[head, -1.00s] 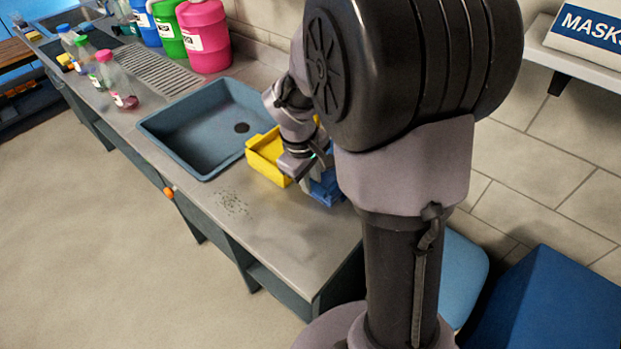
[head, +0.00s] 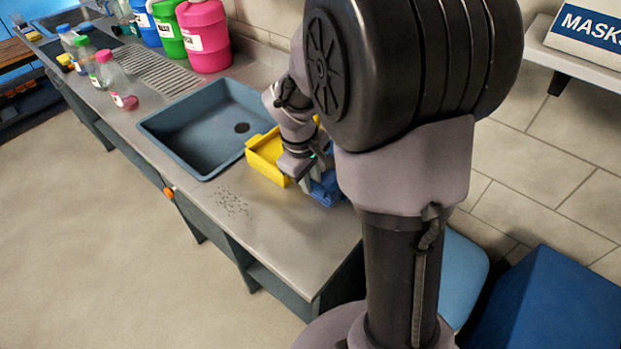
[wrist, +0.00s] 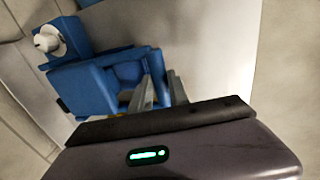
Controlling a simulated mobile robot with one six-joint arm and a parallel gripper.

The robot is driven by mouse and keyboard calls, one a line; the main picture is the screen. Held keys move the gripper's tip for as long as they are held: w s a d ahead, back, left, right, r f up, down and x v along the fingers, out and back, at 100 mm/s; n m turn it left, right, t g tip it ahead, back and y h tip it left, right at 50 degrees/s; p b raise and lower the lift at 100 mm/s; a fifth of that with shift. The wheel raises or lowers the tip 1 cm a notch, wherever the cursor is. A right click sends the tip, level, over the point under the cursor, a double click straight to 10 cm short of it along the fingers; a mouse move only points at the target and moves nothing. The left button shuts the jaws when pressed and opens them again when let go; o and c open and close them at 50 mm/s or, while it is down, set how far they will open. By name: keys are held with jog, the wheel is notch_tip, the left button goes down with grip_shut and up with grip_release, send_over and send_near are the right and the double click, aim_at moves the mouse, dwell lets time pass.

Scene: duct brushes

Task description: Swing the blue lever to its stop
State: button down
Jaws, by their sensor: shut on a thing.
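A blue device (wrist: 95,75) with a white knob (wrist: 48,42) fills the upper left of the wrist view. My gripper (wrist: 160,95) reaches into its right side, and its two grey fingers are shut on a blue part that I take for the blue lever. The fingers and the device's walls hide most of that part, so its angle and its stop cannot be made out. In the head view the blue device (head: 325,190) sits on the counter, partly behind my arm, with my gripper (head: 316,178) at it.
A yellow bin (head: 264,160) stands close beside the device, left of my gripper. A dark sink (head: 200,135) lies farther left. Bottles and coloured jugs (head: 203,38) stand along the far counter. The counter's front stretch (head: 270,240) is clear apart from dark specks.

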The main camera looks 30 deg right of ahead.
jog(key=r+p, duration=0.2)
jog(key=d+r+p, duration=0.1)
jog(key=r+p, duration=0.4)
jog(key=shift+w+d+r+p, duration=0.15)
jog(key=shift+w+r+p, duration=0.1)
jog(key=shift+r+p, duration=0.1)
jog(key=w+d+r+p, duration=0.2)
jog(key=d+r+p, duration=0.3)
jog(key=d+p, duration=0.3)
jog(key=w+d+r+p, duration=0.3)
jog(key=d+r+p, duration=0.2)
jog(key=d+p, duration=0.2)
jog(key=shift+w+d+r+p, duration=0.25)
jog(key=shift+w+d+p, duration=0.05)
jog(key=shift+d+p, duration=0.15)
jog(key=c, duration=1.3)
grip_release()
jog(key=shift+o, duration=0.2)
